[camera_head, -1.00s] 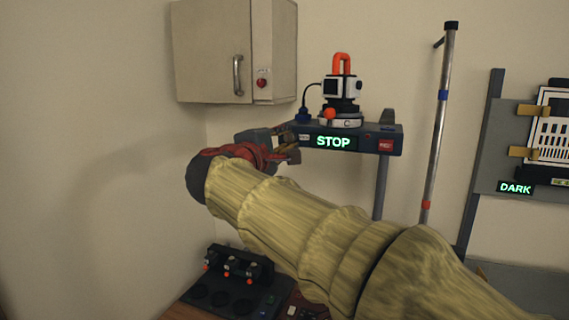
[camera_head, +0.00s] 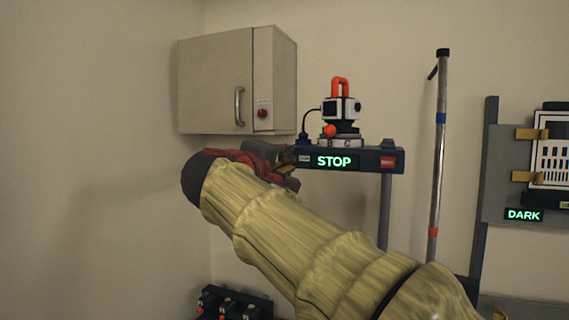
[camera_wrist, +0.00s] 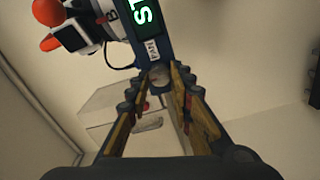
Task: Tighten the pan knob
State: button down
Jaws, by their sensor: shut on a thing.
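The pan knob (camera_wrist: 159,76) is a small greyish piece at the end of the dark bar, beside the "PAN" label in the wrist view. My gripper (camera_wrist: 160,78) is shut on it, with the tan inner pads of both fingers against its sides. Much of the knob is hidden between the fingertips. In the head view my gripper (camera_head: 288,158) is at the left end of the dark bar (camera_head: 389,148) with the lit green "STOP" sign; the knob cannot be made out there. A white and black instrument (camera_head: 341,109) with an orange handle stands on the bar.
A beige wall cabinet (camera_head: 215,80) hangs above left of my gripper. A grey pole (camera_head: 438,150) and a panel with a "DARK" sign (camera_head: 523,215) stand to the right. Small black devices (camera_head: 230,303) sit below. The wall at left is clear.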

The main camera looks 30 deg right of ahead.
jog(key=shift+f, duration=0.1)
jog(key=c, duration=1.6)
grip_release()
jog(key=v, duration=1.2)
